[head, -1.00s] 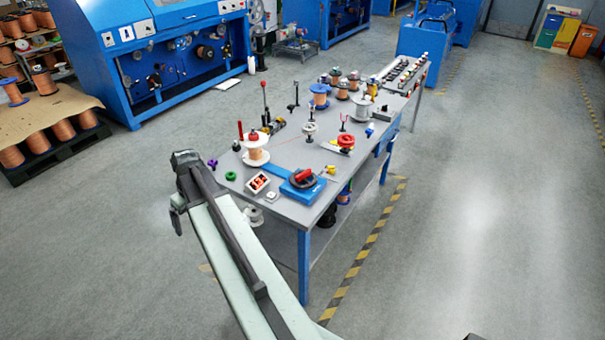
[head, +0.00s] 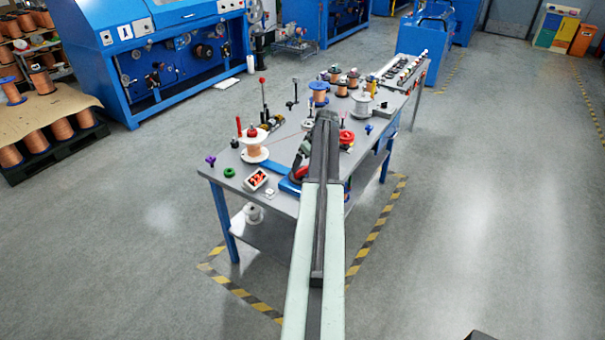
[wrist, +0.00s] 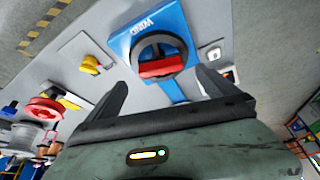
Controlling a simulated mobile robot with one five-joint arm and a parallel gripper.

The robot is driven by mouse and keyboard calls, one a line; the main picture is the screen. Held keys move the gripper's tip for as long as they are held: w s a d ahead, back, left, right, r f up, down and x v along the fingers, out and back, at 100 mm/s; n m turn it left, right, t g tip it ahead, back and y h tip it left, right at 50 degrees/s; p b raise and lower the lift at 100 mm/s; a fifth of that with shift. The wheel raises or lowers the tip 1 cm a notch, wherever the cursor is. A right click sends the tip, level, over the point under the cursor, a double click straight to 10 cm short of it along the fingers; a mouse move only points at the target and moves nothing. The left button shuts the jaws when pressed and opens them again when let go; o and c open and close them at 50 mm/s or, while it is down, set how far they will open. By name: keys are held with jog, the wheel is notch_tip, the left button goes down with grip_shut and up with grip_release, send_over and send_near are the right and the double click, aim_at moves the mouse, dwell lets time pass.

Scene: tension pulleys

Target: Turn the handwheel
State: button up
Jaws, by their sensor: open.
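A black handwheel (wrist: 170,45) with a red grip bar (wrist: 161,66) sits on a blue base (wrist: 125,42) on the grey bench. In the head view my arm covers most of it, and a bit of the blue base (head: 288,187) shows beside the arm. My gripper (wrist: 161,78) is open and empty. Its two dark fingers point toward the handwheel, one to each side of the red bar in the picture, apparently apart from it. In the head view the gripper (head: 300,158) is partly hidden beside my arm.
A red round part (head: 346,137) stands on the bench right of my arm. A white tray with red pieces (head: 256,179), a copper spool (head: 255,150) and a green ring (head: 229,172) lie to the left. Upright rods and more spools stand farther back. Open floor surrounds the bench.

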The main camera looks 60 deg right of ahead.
aim_at(303, 169)
jog(key=b+x, duration=0.3)
jog(key=x, duration=0.2)
jog(key=shift+f+b, duration=0.25)
jog(key=shift+b, duration=0.15)
jog(key=shift+r, duration=0.15)
jog(key=c, duration=1.4)
jog(key=shift+o, duration=0.2)
jog(key=shift+m+h, duration=0.3)
jog(key=shift+m, duration=0.5)
jog(key=o, duration=1.4)
jog(key=shift+c, duration=0.2)
